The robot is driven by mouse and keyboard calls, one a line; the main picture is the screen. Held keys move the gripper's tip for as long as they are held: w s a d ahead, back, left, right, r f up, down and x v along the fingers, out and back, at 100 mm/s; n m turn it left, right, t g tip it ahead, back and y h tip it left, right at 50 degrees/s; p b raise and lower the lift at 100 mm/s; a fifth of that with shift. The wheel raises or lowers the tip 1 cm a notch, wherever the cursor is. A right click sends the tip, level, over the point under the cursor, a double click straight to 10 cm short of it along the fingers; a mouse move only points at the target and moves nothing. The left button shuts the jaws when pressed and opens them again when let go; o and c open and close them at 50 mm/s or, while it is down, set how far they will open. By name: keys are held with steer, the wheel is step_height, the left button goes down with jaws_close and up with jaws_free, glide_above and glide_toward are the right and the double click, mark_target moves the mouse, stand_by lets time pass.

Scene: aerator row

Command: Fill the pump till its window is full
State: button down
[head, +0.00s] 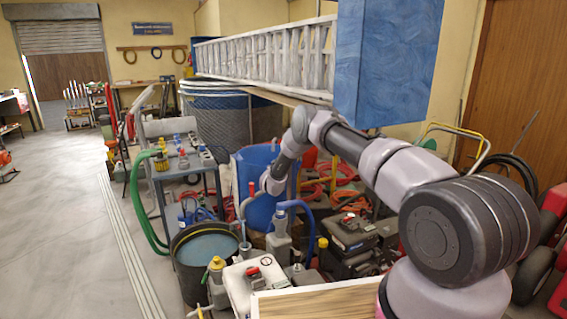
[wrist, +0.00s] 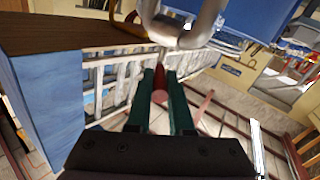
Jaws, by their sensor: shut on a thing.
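My gripper (wrist: 160,85) is shut on a small red piece (wrist: 160,96) in the wrist view, between its two dark green fingers. In the head view my arm reaches down over the crowded equipment, and its wrist partly hides the fingers. An upright red piece (head: 252,188) shows just left of my wrist. A grey pump-like body (head: 279,246) with a blue hose arching from its top stands below. I cannot tell for sure that this is the task's pump, and no window can be made out. A dark tub (head: 176,262) of bluish water (head: 208,247) stands to its left.
A white canister (head: 243,293) with a red cap and a yellow-capped bottle (head: 217,272) crowd the front. A blue barrel (head: 257,208) stands behind. A ladder (head: 265,60) and blue box (head: 390,62) hang above. The floor (head: 65,220) at left is clear.

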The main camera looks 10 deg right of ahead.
steer(key=shift+w+a+m+g+h, duration=0.15)
steer(key=shift+a+m+g+h, duration=0.2)
steer(key=shift+m+h, duration=0.35)
steer(key=shift+w+a+m+g+h, duration=0.1)
steer(key=shift+a+m+g+h, duration=0.3)
steer(key=shift+h, duration=0.5)
steer(key=c, duration=0.8)
jaws_free()
steer(key=v, duration=1)
steer(key=shift+s+a, duration=0.2)
steer(key=shift+s, duration=0.1)
steer(key=shift+f, duration=0.15)
